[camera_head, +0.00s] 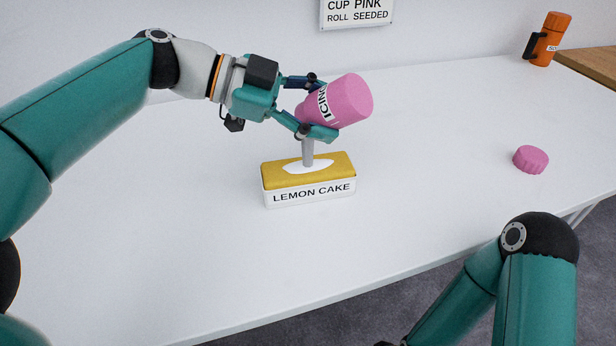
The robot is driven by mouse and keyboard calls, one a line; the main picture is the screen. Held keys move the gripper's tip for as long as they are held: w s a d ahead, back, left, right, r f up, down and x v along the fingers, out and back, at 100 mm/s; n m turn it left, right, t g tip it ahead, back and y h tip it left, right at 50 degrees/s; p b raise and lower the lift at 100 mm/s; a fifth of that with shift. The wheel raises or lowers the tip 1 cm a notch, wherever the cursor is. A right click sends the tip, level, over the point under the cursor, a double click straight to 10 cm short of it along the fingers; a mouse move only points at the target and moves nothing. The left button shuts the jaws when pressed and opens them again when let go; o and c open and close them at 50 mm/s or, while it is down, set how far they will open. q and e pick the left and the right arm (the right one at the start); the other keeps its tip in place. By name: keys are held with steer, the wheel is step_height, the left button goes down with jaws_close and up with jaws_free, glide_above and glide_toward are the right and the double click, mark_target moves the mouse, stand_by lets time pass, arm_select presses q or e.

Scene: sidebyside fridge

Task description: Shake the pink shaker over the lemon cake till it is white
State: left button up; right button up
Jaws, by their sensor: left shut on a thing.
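The pink shaker (353,99), marked "ICING", is tilted with its broad pink end up to the right. My left gripper (322,108) is shut on it and holds it above the lemon cake. The lemon cake (337,165) is a yellow loaf in a white box (312,192) lettered "LEMON CAKE". A white patch (307,168) lies on the middle of its top, with yellow bare at both ends. A greyish column (308,150) runs from under the shaker down to this patch. My right arm shows at the lower right; its gripper is out of view.
A pink ribbed cap (530,159) lies on the white table (430,150) at the right. An orange flask (549,38) with a black handle stands at the back right. A sign (357,12) hangs on the wall. The table around the cake is clear.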

mark_target(323, 88)
arm_select(q)
steer(key=shift+f, duration=0.15)
step_height(323, 88, up, 6)
steer(key=p, duration=0.4)
stand_by(0.4)
